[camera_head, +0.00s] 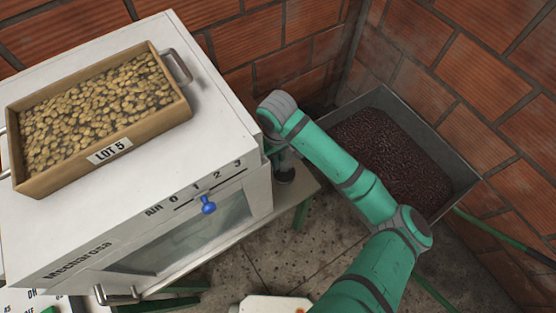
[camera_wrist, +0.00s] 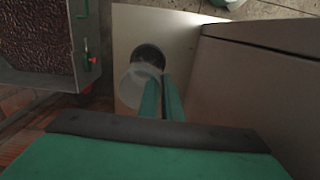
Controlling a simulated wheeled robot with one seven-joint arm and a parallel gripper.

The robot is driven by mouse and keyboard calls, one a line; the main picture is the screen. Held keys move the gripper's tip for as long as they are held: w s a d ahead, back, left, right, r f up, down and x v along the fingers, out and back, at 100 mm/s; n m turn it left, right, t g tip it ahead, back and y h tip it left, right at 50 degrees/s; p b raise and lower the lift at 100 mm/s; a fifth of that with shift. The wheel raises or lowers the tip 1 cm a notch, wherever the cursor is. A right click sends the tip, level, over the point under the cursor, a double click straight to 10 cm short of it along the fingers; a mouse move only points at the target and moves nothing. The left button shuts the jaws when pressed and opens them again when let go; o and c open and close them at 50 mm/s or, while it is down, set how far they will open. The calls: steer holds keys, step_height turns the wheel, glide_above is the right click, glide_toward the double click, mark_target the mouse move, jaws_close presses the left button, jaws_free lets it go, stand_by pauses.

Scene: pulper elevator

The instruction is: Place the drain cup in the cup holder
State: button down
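The drain cup (camera_wrist: 138,88) is a translucent whitish cup in the wrist view. My gripper (camera_wrist: 160,80) has its two green fingers close together at the cup's right side, and the cup's wall appears pinched between them. The cup holder (camera_wrist: 150,52) shows as a dark round opening in a pale shelf, just beyond the cup. The cup overlaps its near edge in the picture; I cannot tell how high above it the cup is. In the head view my arm hides the cup and fingers; a dark round part (camera_head: 284,175) shows beside the machine on the shelf.
The white machine (camera_head: 120,200) stands left of my arm, its side wall close to the shelf. A wooden tray of beans (camera_head: 100,110), marked LOT 5, sits on top. A blue knob (camera_head: 208,205) projects from its front. A metal hopper of dark cherries (camera_head: 390,160) stands behind my arm.

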steer(key=shift+s+f, duration=0.15)
steer(key=shift+s, duration=0.05)
steer(key=shift+w+d+f, duration=0.1)
steer(key=shift+f, duration=1.55)
steer(key=shift+w+f, duration=0.1)
steer(key=shift+f, duration=1.5)
